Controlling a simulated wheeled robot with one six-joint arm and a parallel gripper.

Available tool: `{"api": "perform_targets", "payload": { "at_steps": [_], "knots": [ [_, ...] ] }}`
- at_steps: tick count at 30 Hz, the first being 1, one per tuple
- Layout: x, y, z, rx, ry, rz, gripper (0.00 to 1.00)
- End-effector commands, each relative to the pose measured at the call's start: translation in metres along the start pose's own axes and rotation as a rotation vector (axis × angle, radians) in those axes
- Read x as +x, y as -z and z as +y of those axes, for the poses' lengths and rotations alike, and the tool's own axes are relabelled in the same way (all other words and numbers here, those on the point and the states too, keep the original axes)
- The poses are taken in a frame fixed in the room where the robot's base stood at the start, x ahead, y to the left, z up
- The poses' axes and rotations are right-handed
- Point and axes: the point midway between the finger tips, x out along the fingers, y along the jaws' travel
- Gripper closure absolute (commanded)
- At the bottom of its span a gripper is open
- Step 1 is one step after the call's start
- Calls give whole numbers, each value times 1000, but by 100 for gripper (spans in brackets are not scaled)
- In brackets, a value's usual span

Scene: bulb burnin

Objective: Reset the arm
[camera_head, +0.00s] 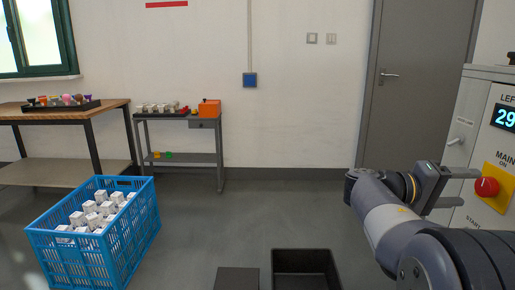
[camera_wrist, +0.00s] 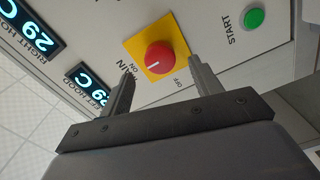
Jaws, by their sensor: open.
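My gripper (camera_head: 467,187) is open and empty at the right of the head view, its fingers pointing at the cabinet front. A red rotary knob (camera_head: 487,187) on a yellow plate (camera_head: 500,177) sits just beyond the fingertips. In the wrist view the knob (camera_wrist: 159,55) shows between and beyond the two fingers, apart from them. A white mark on it points to the lower left, the side of the ON lettering. My arm stretches in from the lower right, bent at the wrist.
The control cabinet (camera_head: 477,106) has lit displays (camera_head: 504,117) reading 29 and a green START button (camera_wrist: 254,18). A blue crate (camera_head: 130,225) of white boxes stands on the floor at left. Dark bins (camera_head: 306,254) are in front. Two benches (camera_head: 180,118) line the wall. The middle floor is clear.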

Motion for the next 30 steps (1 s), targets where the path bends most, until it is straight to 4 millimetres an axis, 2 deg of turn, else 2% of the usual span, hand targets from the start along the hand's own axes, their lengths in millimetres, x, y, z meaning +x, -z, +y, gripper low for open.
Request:
{"api": "perform_targets", "payload": {
  "at_steps": [6, 9, 30],
  "knots": [
    [42, -1, -2, 1, -2, -4, 39],
    [40, 2, 5, -63, 1, 1, 39],
    [39, 2, 6, -475, -1, 1, 39]
  ]
}}
